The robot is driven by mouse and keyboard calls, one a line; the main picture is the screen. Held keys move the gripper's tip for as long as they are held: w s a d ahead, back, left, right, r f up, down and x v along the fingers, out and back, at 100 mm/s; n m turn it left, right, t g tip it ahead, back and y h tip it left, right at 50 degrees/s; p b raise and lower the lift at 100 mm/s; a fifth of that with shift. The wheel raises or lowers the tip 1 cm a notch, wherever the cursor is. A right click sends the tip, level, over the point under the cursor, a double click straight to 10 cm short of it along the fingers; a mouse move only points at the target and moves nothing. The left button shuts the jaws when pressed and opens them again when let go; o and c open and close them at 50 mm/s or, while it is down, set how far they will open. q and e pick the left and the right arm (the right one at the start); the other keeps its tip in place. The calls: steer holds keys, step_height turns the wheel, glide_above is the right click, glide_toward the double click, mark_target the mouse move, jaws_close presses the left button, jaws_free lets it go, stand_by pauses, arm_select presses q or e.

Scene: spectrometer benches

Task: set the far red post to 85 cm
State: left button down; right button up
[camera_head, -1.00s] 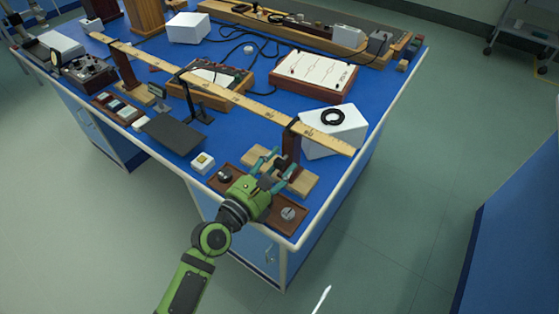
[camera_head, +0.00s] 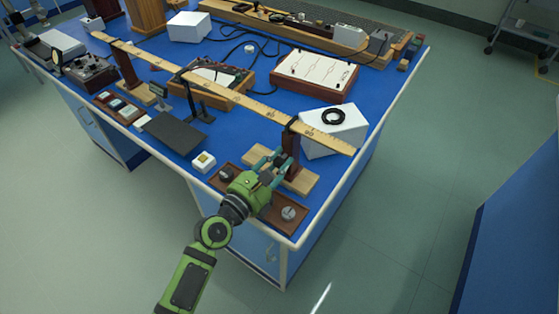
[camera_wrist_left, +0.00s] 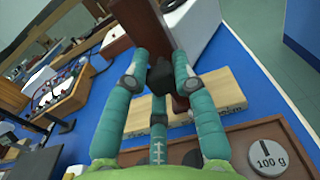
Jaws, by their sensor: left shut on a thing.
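A long yellow metre rule (camera_head: 215,89) runs across the bench on two dark red posts. One post (camera_head: 290,147) stands at the right on a pale wooden base (camera_head: 300,181). The other post (camera_head: 126,68) stands at the upper left on its own pale base. My left gripper (camera_head: 275,161) is at the right post, low down. In the left wrist view its teal fingers (camera_wrist_left: 160,70) close around a small black block (camera_wrist_left: 160,76) on the red post (camera_wrist_left: 166,30). The fingers hide part of the post's foot. My right gripper is not in view.
A brown tray (camera_head: 262,207) with round weights lies at the front edge, beneath my gripper. A white box (camera_head: 335,137) with a black ring on top stands just behind the right post. A dark plate (camera_head: 176,135) and a small white box (camera_head: 203,162) lie to the left.

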arm_select(q)
steer(key=shift+w+r, duration=0.1)
steer(key=shift+r, duration=0.15)
steer(key=c, duration=1.1)
jaws_free()
steer(key=shift+f, duration=0.1)
steer(key=shift+s+a, duration=0.15)
steer(key=shift+s, duration=0.05)
steer(key=v, duration=1.1)
steer(key=shift+s+a, duration=0.1)
steer(key=shift+s, duration=0.15)
